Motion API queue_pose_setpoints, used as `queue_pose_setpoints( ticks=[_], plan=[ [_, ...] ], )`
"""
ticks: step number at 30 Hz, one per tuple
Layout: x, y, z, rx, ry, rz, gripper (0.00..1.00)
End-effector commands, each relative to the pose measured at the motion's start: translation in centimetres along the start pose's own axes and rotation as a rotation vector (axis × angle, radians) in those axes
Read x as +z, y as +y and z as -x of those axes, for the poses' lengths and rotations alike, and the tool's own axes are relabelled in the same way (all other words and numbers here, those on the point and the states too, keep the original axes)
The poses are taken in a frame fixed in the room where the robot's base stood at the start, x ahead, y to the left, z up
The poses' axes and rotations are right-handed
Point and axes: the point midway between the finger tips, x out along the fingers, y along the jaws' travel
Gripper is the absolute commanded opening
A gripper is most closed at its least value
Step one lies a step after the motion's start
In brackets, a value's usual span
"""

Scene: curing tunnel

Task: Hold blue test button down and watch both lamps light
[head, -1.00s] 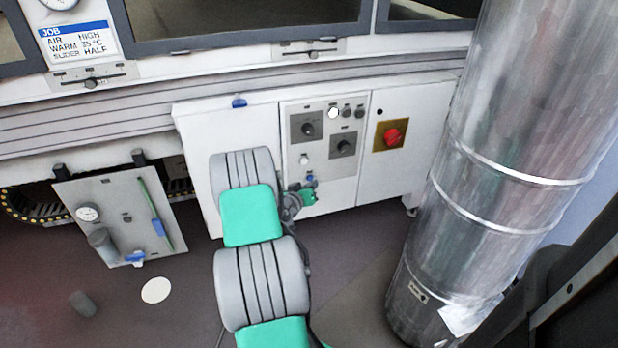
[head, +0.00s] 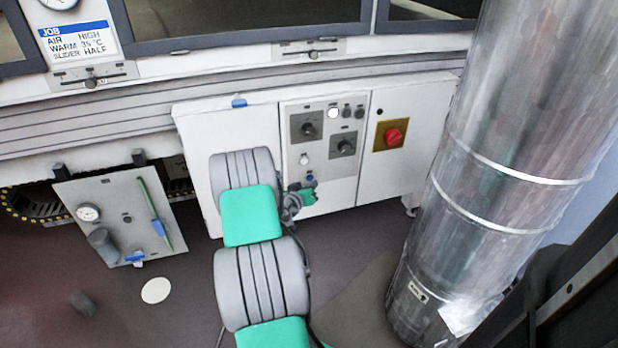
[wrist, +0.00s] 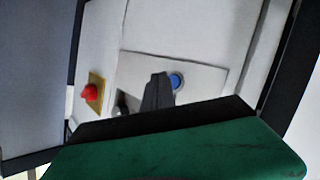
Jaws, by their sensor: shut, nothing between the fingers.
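The blue test button (head: 309,178) sits low on the white cabinet's control panel. It also shows in the wrist view (wrist: 176,81), in a pale ring just right of my fingertips. My gripper (head: 302,189) is close to the panel at the button in the head view, partly hidden by my arm. In the wrist view my gripper (wrist: 158,77) is shut and empty. I cannot tell whether the fingertips touch the panel; the button's face is not covered. Along the panel top are a bright white round lamp (head: 333,113) and two dark round fittings (head: 347,113) (head: 360,112).
Two dark rotary knobs (head: 308,129) (head: 344,147) and a small white knob (head: 304,159) are on the panel. A red switch (head: 393,136) on a yellow plate is to the right. A large metal duct (head: 500,180) stands right. A gauge panel (head: 120,215) leans at left.

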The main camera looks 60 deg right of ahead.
Motion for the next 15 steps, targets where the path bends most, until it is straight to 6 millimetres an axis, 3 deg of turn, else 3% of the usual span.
queue_pose_setpoints(
  ticks=[15],
  plan=[
    [-0.32, -0.48, -0.72, 0.000, 0.000, 0.000, 0.00]
  ],
)
